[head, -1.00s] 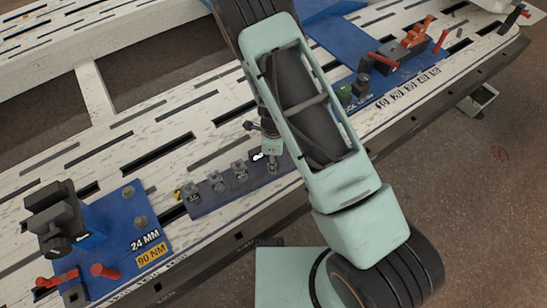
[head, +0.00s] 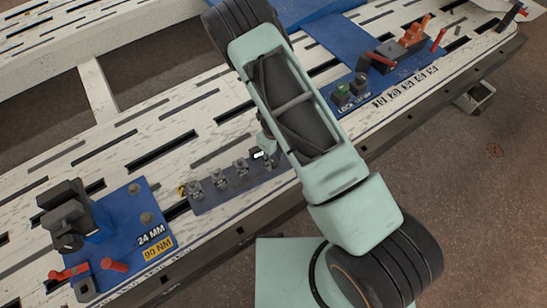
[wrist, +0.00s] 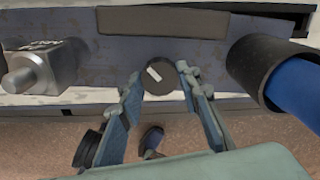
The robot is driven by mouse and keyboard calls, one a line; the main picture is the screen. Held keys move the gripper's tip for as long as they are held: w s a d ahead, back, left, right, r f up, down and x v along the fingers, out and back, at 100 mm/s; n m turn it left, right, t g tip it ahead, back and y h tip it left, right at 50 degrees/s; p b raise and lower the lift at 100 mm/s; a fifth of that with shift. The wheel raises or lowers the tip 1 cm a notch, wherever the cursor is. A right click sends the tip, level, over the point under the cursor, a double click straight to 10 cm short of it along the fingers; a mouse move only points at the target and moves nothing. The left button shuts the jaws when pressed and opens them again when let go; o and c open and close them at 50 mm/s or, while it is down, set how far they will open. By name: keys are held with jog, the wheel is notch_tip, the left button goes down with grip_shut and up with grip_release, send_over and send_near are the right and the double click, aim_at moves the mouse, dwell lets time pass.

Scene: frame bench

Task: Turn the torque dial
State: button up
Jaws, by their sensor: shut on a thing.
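The torque dial (wrist: 158,76) is a dark round knob with a white pointer mark, seen in the wrist view on a worn blue-grey plate (wrist: 115,66). My gripper (wrist: 160,78) has one finger on each side of it and is shut on it. The white mark slants from upper left to lower right. A blue station at the left carries a 24 MM label (head: 151,236) and a yellow 90 NM label (head: 158,249).
A metal block with a stud (wrist: 38,70) stands left of the dial. A black sleeve with a blue cylinder (wrist: 268,72) stands close at the right. In the head view, several metal fittings line the strip (head: 210,202). A dark clamp block (head: 382,60) stands farther right.

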aim_at(273, 161)
dwell(0.4)
jog(key=o, duration=1.2)
jog(key=shift+c, duration=0.2)
notch_tip(273, 161, up, 12)
